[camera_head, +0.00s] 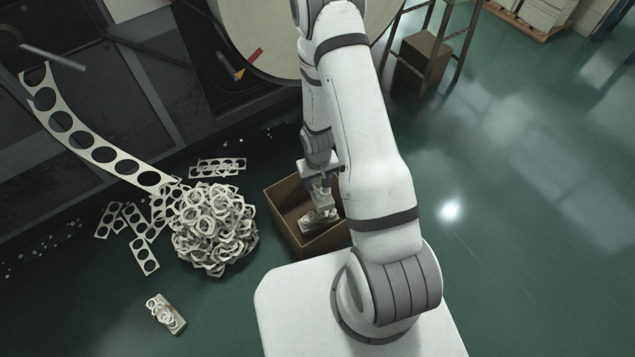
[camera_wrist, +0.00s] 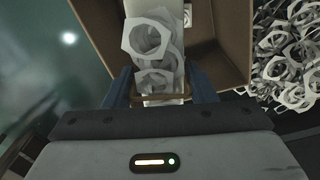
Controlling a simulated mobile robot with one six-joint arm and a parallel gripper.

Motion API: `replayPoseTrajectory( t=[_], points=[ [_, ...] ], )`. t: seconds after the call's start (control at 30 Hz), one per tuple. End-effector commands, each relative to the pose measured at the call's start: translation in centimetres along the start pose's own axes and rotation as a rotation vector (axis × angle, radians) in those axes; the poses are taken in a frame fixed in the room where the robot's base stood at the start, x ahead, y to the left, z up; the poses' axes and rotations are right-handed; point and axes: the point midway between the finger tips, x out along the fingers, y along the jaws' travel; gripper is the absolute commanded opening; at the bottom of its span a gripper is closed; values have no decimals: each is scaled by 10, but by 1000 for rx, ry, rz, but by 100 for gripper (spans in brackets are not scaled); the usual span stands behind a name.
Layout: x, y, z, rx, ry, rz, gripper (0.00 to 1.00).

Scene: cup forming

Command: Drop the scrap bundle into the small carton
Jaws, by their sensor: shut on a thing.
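The small carton (camera_head: 322,242) is an open brown box on the floor at the middle of the head view, partly hidden by my arm. My gripper (camera_head: 319,201) points down over its opening. It is shut on a scrap bundle (camera_head: 316,220) of pale metal rings on a light block, which appears within the carton's outline; its exact height is unclear. In the wrist view the bundle (camera_wrist: 152,42) sits between the blue fingers of my gripper (camera_wrist: 162,90), with the carton wall (camera_wrist: 237,35) beyond. A small pale piece (camera_wrist: 188,16) shows inside the carton.
A heap of scrap rings (camera_head: 212,230) lies left of the carton. A punched strip (camera_head: 95,145) hangs down to it. A second bundle (camera_head: 168,315) lies on the floor at lower left. A shelf with a brown box (camera_head: 422,62) stands behind. Green floor is clear at right.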

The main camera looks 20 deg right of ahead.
Motion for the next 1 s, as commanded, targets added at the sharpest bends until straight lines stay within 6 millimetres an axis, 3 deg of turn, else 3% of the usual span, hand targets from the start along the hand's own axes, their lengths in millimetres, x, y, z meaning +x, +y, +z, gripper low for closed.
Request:
replayPoseTrajectory(
  t=[0.7, 1.0],
  points=[
    [67, -3, 6, -5, 3, -6, 24],
    [68, -3, 6, -6, 3, -6, 24]
  ],
)
